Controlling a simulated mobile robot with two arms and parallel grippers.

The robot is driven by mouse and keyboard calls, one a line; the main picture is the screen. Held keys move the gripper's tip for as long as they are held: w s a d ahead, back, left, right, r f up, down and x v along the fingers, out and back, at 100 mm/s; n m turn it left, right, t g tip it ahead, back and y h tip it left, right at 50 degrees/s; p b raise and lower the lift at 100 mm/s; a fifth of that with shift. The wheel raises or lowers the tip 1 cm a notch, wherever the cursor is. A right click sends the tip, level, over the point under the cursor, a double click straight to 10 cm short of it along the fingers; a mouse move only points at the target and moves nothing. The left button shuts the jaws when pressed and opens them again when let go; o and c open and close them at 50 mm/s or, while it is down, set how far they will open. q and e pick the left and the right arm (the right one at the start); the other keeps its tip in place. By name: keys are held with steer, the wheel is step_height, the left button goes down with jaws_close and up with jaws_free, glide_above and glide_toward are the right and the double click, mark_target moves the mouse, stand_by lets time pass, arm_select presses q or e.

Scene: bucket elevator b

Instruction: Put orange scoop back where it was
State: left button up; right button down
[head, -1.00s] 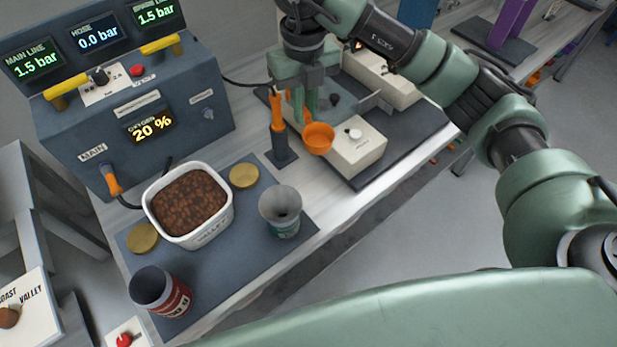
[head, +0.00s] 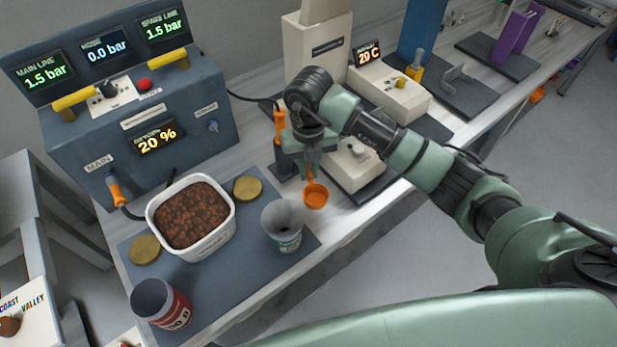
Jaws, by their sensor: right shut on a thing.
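The orange scoop (head: 315,196) hangs bowl-down below my right gripper (head: 309,170). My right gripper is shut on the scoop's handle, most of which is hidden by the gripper. The scoop is just right of a dark stand (head: 284,160) with an orange-handled tool (head: 280,118) upright in it. I cannot tell whether the bowl touches the worktop. My left gripper is not in view.
A white tub of brown beans (head: 232,222), a green-labelled cup (head: 284,243), a red-labelled can (head: 178,310) and two gold lids (head: 248,188) are on the dark mat. A cream scale (head: 352,170) stands close to the right of the scoop.

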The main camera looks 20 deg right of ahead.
step_height(320, 180, down, 4)
steer(key=shift+f+p, duration=0.1)
steer(key=shift+p, duration=0.25)
steer(key=shift+f, duration=0.1)
steer(key=shift+f, duration=0.1)
steer(key=shift+f, duration=0.15)
steer(key=c, duration=1.5)
jaws_free()
steer(key=shift+o, duration=0.2)
